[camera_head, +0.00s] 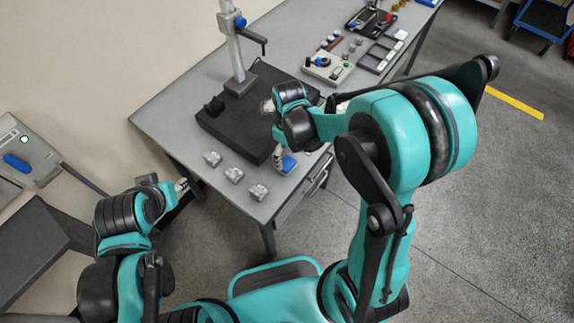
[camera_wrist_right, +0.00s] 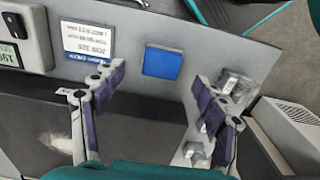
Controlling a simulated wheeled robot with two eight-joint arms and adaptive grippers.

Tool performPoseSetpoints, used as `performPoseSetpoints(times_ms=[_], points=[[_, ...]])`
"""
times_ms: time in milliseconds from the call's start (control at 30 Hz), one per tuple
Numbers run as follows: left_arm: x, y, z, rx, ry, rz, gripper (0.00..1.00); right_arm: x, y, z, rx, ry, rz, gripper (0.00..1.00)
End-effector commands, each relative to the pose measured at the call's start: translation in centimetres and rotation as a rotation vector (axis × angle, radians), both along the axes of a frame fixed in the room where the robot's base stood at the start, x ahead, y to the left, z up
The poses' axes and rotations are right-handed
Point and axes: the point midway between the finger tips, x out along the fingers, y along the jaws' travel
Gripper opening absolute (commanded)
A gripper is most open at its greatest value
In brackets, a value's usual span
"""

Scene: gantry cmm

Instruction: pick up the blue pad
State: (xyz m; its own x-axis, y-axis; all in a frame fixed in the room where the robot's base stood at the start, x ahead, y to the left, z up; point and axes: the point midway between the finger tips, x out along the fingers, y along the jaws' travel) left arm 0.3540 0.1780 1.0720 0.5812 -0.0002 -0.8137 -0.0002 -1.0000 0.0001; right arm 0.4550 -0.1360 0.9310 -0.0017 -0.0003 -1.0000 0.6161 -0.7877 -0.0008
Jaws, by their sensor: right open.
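The blue pad (camera_wrist_right: 162,63) is a flat square lying on the grey tabletop in the right wrist view, beyond the gap between my fingertips. In the head view the blue pad (camera_head: 289,164) shows near the table's front edge, close to my right gripper (camera_head: 279,157). In the wrist view my right gripper (camera_wrist_right: 157,97) is open and empty, its two dark-padded fingers apart and short of the pad. My left gripper (camera_head: 182,187) shows only in small part beside the table's left end; its fingers are too small to read.
A white card (camera_wrist_right: 88,42) lies left of the pad. Several metal blocks (camera_head: 235,175) sit on the table; some show right of my fingers in the wrist view. A black plate (camera_head: 240,139) with a grey stand (camera_head: 235,55) lies behind. Trays and small parts fill the far end.

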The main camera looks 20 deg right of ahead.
Motion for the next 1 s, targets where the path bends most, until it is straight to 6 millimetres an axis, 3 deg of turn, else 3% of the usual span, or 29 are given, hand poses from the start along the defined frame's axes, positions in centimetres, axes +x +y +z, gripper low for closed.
performPoseSetpoints(times_ms=[300, 533, 567, 700, 767, 1000], points=[[0.0, 0.0, -2.0, 0.0, 0.0, 0.0, 0.4, 0.1, 0.5, -4.5, 0.0, -0.001, -0.001, 0.72], [0.0, 0.0, -1.9, 0.0, 0.0, 0.0, 0.4, 0.1, 0.5, -4.7, 0.0, -0.001, -0.001, 0.72], [0.0, 0.0, -1.9, 0.0, 0.0, 0.0, 0.4, 0.1, 0.5, -4.7, 0.0, -0.001, -0.001, 0.7], [0.0, 0.0, -1.9, 0.0, 0.0, 0.0, 0.4, 0.1, 0.5, -4.7, 0.0, -0.001, -0.001, 0.33], [0.0, 0.0, -1.9, 0.0, 0.0, 0.0, 0.4, 0.1, 0.5, -4.7, 0.0, -0.001, -0.001, 0.19], [0.0, 0.0, -1.9, 0.0, 0.0, 0.0, 0.4, 0.1, 0.5, -4.7, 0.0, -0.001, -0.001, 0.19]])
